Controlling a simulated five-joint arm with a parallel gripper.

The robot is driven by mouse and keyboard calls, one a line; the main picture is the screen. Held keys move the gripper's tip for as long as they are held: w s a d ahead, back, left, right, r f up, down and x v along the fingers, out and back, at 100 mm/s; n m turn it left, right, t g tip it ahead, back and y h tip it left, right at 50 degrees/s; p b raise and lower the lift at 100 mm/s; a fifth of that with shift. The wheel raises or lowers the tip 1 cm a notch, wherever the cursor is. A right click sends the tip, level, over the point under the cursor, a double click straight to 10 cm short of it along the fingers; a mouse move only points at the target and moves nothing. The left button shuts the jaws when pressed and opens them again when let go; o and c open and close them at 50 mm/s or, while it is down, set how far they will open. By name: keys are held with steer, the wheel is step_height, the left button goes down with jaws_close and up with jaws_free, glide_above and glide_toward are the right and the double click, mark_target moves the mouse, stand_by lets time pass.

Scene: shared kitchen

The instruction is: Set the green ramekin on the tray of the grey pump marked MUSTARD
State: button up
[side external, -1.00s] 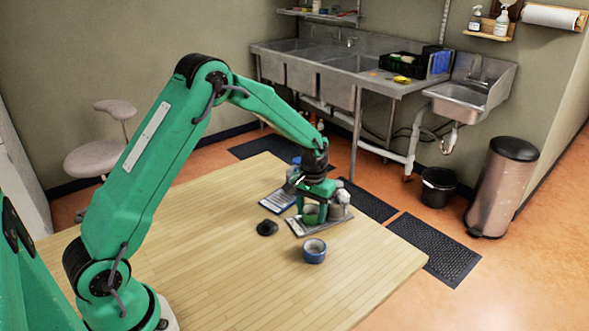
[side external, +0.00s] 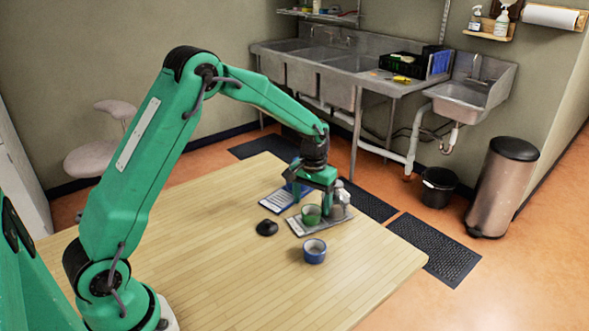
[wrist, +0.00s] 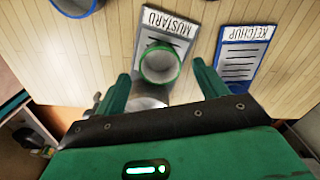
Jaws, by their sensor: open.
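The green ramekin (side external: 311,214) stands upright on the tray (side external: 297,229) of the grey pump (side external: 340,202). In the wrist view the ramekin (wrist: 160,63) sits on the tray's dark panel, just beyond the label MUSTARD (wrist: 167,21). My gripper (side external: 312,197) is open and empty, a little above the ramekin. In the wrist view its two fingers stand either side of the ramekin, apart from it. The pump is partly hidden behind my gripper in the side view.
A tray marked KETCHUP (wrist: 258,31) with a blue edge lies beside the mustard tray. A blue ramekin (side external: 314,251) stands on the table in front. A small black object (side external: 267,228) lies to the left. The near table is clear.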

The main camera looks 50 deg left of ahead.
step_height(320, 180, up, 8)
steer(key=shift+r, duration=0.25)
steer(key=shift+r, duration=0.1)
stand_by(0.6)
steer(key=s+d+r+m+t, duration=0.2)
steer(key=s+d+r+t, duration=0.1)
steer(key=s+r, duration=0.95)
steer(key=s+d+f+m+t, duration=0.1)
steer(key=s+t, duration=0.1)
steer(key=s, duration=1.3)
steer(key=shift+s+d+f+m+t, duration=0.3)
steer(key=shift+d, duration=0.1)
